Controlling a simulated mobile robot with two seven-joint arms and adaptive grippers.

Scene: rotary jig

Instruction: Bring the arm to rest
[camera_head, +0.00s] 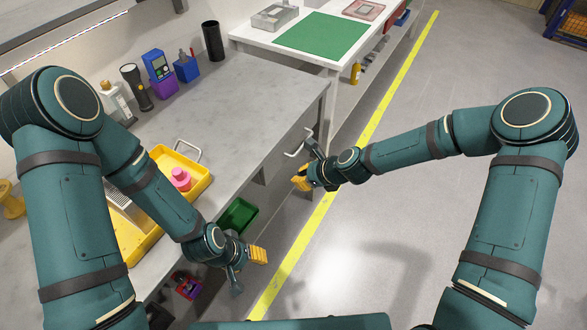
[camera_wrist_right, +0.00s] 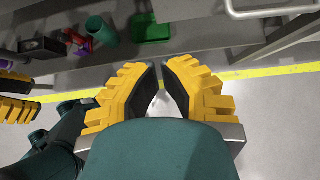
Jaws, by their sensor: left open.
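My left gripper (camera_head: 258,256) hangs in front of the workbench in the head view, with yellow finger pads and nothing in it. Its yellow fingers also show at the left edge of the right wrist view (camera_wrist_right: 18,96), apart and empty. My right gripper (camera_head: 300,179) is beside the bench's drawer front, pointing left over the floor. In the right wrist view its fingertips (camera_wrist_right: 161,64) are close together with a narrow gap between them. No object shows between them, and I cannot tell whether it is fully shut. Both arms are bent at the elbow.
The grey workbench (camera_head: 255,105) carries a yellow tray (camera_head: 200,186) with a pink part (camera_head: 180,179). A drawer handle (camera_head: 297,143) juts out near my right gripper. A green bin (camera_head: 238,215) sits below the bench. The floor right of the yellow line (camera_head: 373,132) is clear.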

